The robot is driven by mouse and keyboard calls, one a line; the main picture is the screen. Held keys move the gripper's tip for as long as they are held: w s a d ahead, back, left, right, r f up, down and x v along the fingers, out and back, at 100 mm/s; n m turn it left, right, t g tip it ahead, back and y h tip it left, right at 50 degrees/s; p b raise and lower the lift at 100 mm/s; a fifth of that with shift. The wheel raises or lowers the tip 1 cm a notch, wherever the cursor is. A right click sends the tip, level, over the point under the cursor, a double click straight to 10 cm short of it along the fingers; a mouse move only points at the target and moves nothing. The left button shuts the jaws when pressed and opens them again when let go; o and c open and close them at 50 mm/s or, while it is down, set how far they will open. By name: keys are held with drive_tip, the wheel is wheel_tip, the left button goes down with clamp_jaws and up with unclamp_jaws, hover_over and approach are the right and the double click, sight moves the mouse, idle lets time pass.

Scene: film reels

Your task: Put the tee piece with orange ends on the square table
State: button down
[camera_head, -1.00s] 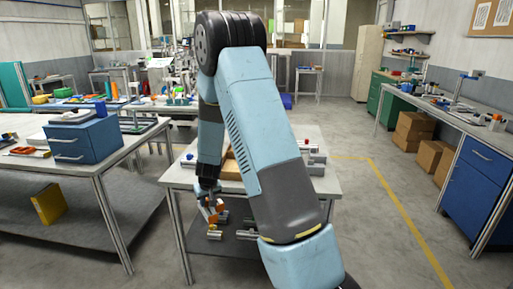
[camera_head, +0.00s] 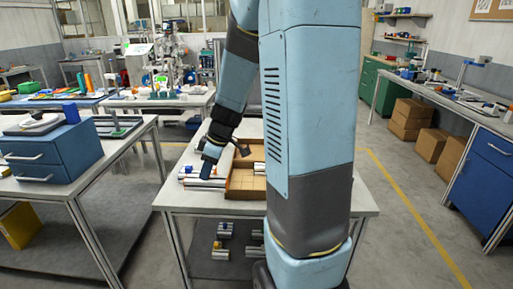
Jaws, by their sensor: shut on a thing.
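The square table (camera_head: 200,198) has a light top and stands in front of me, partly hidden behind my arm. My gripper (camera_head: 207,170) is over the left part of this top, beside a brown divided box. It is shut on a small pale piece at the fingertips, which I take to be the tee piece (camera_head: 206,174). Its orange ends are too small to make out clearly now. I cannot tell whether the piece touches the tabletop or hangs just above it.
Grey and silver parts lie on the tabletop near the gripper. The brown box (camera_head: 240,190) stands to its right. More fittings (camera_head: 222,243) lie on the lower shelf. A blue drawer unit (camera_head: 55,155) stands on the left bench. The tabletop's front left is clear.

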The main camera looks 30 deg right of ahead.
drive_tip(key=shift+w+r, duration=0.15)
drive_tip(key=shift+r, duration=0.05)
drive_tip(key=shift+w+f, duration=0.15)
drive_tip(key=shift+w, duration=0.1)
drive_tip(key=shift+w+a+f, duration=0.6)
drive_tip(key=shift+w+f, duration=1.5)
drive_tip(key=shift+w, duration=0.05)
drive_tip(key=shift+w+a+f, duration=0.65)
drive_tip(key=shift+w+f, duration=1.5)
drive_tip(key=shift+w+a+f, duration=0.6)
drive_tip(key=shift+w+f, duration=1.5)
drive_tip(key=shift+w, duration=0.05)
drive_tip(key=shift+f, duration=0.1)
drive_tip(key=c, duration=0.9)
unclamp_jaws()
